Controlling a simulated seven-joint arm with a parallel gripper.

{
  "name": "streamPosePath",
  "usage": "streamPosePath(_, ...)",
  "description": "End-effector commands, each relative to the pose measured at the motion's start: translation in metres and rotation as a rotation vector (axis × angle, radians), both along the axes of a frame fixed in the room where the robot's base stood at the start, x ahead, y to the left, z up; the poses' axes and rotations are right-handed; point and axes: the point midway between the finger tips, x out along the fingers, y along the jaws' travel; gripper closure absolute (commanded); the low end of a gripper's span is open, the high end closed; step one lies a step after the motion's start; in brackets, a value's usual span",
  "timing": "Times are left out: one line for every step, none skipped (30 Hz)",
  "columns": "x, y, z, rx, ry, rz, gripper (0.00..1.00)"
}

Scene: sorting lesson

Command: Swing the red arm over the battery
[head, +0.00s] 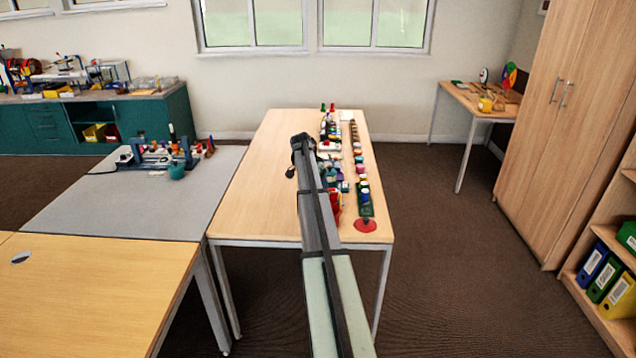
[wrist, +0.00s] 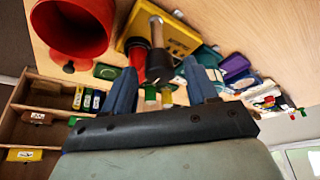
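My gripper (wrist: 160,66) is open, its two blue fingers wide apart in the wrist view. Between and beyond them are a grey cylinder with a dark end (wrist: 157,32), a red piece (wrist: 138,56) and small green and yellow pieces. None is visibly pinched. In the head view my arm reaches over the wooden table, and its dark end (head: 303,145) is left of the crowded rows; the fingertips cannot be made out. I cannot tell which red piece is the red arm, nor pick out the battery; my arm hides part of the table.
A red cup-like thing (wrist: 72,24) and a yellow box (wrist: 180,36) are close in the wrist view. A red disc (head: 366,226) lies near the front edge of the wooden table (head: 265,205). The table's left side is mostly clear. A grey table (head: 90,205) adjoins it.

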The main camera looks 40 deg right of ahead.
Motion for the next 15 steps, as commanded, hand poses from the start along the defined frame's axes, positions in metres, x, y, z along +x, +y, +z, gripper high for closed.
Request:
streamPosePath(0.0, 0.0, 0.0, 0.0, 0.0, 0.0, 0.41)
streamPosePath(0.0, 0.0, 0.0, 0.0, 0.0, 0.0, 0.41)
streamPosePath(0.0, 0.0, 0.0, -0.001, 0.0, 0.0, 0.41)
streamPosePath(0.0, 0.0, 0.0, -0.001, 0.0, 0.0, 0.41)
streamPosePath(0.0, 0.0, 0.0, -0.001, 0.0, 0.0, 0.41)
streamPosePath(0.0, 0.0, 0.0, -0.001, 0.0, 0.0, 0.41)
streamPosePath(0.0, 0.0, 0.001, -0.001, 0.0, 0.0, 0.41)
streamPosePath(0.0, 0.0, 0.001, -0.001, 0.0, 0.0, 0.41)
streamPosePath(0.0, 0.001, 0.003, -0.001, -0.001, 0.001, 0.41)
streamPosePath(0.0, 0.001, 0.004, -0.001, -0.001, 0.0, 0.41)
streamPosePath(0.0, 0.002, 0.006, -0.001, -0.001, 0.0, 0.41)
streamPosePath(0.0, 0.004, 0.01, -0.001, -0.001, 0.001, 0.41)
streamPosePath(0.0, 0.005, 0.013, -0.001, -0.001, 0.001, 0.41)
streamPosePath(0.0, 0.007, 0.017, -0.001, -0.001, 0.001, 0.41)
streamPosePath(0.0, 0.009, 0.022, -0.001, -0.001, 0.001, 0.41)
